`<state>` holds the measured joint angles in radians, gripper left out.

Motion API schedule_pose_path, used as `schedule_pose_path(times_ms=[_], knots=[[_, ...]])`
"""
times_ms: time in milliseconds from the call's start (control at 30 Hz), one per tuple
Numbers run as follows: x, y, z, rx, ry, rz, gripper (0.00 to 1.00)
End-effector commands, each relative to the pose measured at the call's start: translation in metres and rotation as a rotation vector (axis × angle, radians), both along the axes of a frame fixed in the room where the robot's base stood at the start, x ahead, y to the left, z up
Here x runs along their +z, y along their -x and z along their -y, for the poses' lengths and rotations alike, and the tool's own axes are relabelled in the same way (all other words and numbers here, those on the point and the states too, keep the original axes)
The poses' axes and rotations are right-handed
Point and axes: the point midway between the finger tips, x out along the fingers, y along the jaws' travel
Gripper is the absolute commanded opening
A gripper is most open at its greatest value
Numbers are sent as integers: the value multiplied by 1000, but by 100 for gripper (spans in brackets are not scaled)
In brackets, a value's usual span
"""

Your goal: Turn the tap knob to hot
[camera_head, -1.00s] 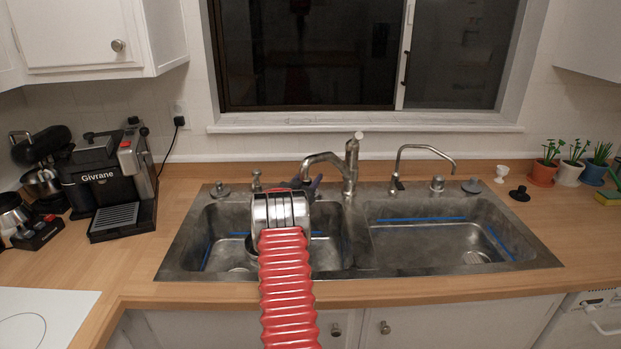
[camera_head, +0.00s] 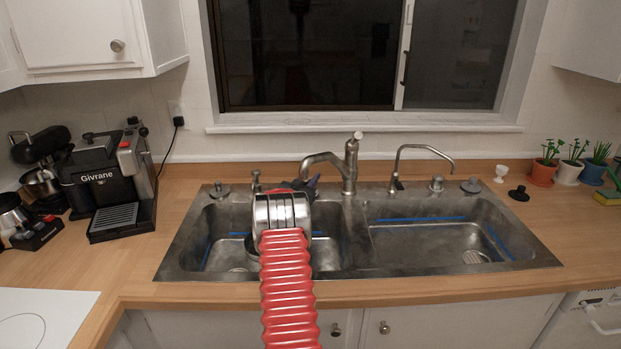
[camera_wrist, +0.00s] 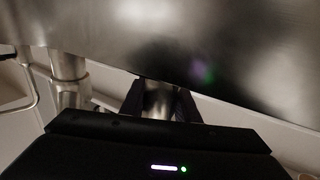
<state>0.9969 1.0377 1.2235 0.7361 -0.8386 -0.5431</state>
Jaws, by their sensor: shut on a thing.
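My gripper (camera_head: 300,184) is over the left basin of the steel sink (camera_head: 345,271), near the spout end of the main tap (camera_head: 349,170). In the head view its silver wrist covers most of the fingers. In the wrist view my dark fingers (camera_wrist: 160,103) are shut on a short rounded metal piece (camera_wrist: 158,97). I cannot tell for sure whether this piece is the tap knob; the head view hides it. A metal tap column (camera_wrist: 68,68) shows left of it in the wrist view. The tap's top cap (camera_head: 358,135) is clear of my gripper.
A thin curved second tap (camera_head: 419,149) stands to the right. A small metal fitting (camera_head: 256,181) stands left of my gripper. A coffee machine (camera_head: 108,185) is on the left counter and several potted plants (camera_head: 570,172) are far right. The right basin is empty.

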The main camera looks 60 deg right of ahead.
Motion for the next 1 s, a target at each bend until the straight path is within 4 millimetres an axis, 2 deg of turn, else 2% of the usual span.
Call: schedule_pose_path(times_ms=[33,467,1000], knots=[[0,-2,7,4,1,0,6],[1,-5,-1,44,0,-1,6],[-1,-15,-4,254,-2,-4,6]])
